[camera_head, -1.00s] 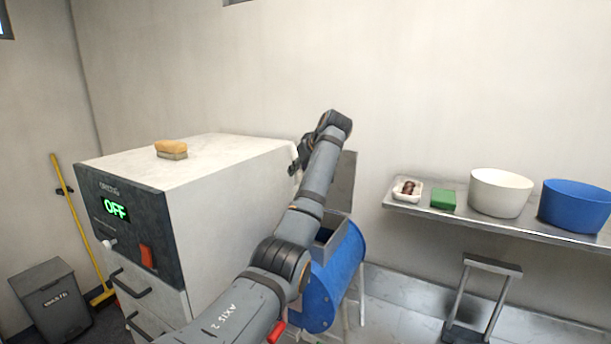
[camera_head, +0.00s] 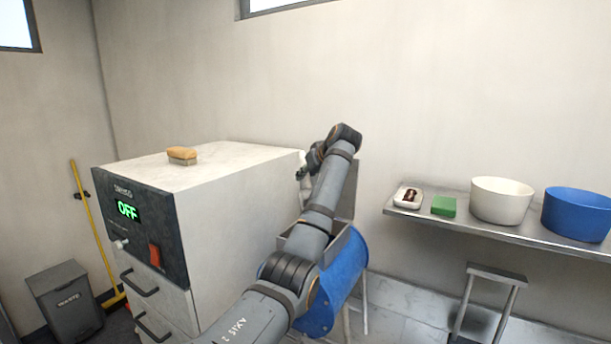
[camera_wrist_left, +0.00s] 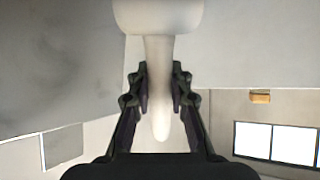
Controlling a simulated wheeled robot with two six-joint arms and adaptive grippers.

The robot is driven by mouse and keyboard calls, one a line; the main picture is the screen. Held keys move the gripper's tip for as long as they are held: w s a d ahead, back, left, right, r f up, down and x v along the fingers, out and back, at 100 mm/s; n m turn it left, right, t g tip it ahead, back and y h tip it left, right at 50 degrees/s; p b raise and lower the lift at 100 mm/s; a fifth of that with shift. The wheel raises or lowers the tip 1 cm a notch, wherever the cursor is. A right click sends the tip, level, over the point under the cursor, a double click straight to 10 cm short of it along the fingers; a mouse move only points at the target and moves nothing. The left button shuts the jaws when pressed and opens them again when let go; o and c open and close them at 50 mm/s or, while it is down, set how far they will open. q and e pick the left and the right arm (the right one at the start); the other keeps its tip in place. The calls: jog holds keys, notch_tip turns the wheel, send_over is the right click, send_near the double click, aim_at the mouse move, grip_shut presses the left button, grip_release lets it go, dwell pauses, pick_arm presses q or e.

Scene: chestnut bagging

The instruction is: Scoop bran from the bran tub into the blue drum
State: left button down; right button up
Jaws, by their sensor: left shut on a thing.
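The blue drum (camera_head: 350,262) lies on its side on a light stand, beside the pale machine. Its grey hatch opening and raised lid are partly hidden by my left arm. My left gripper (camera_wrist_left: 159,85) is shut on the handle of a white scoop (camera_wrist_left: 157,16), whose wider end reaches out of the top of the wrist view. In the head view the gripper is mostly hidden behind my wrist, near the machine's right edge. A white tub (camera_head: 501,203) and a blue tub (camera_head: 575,216) stand on the steel shelf at right; their contents are hidden. I cannot tell which holds bran.
The pale machine (camera_head: 240,215) reads OFF, with a brush (camera_head: 182,155) on top. The shelf (camera_head: 465,225) also bears a small white tray (camera_head: 402,202) and a green block (camera_head: 443,206). A waste bin (camera_head: 65,302) and yellow-handled broom (camera_head: 92,225) stand left. A metal frame stands under the shelf.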

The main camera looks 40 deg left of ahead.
pick_arm(q)
jog(key=shift+a, duration=0.1)
jog(key=shift+r+p, duration=0.75)
jog(key=shift+r, duration=0.8)
jog(key=shift+f, duration=0.1)
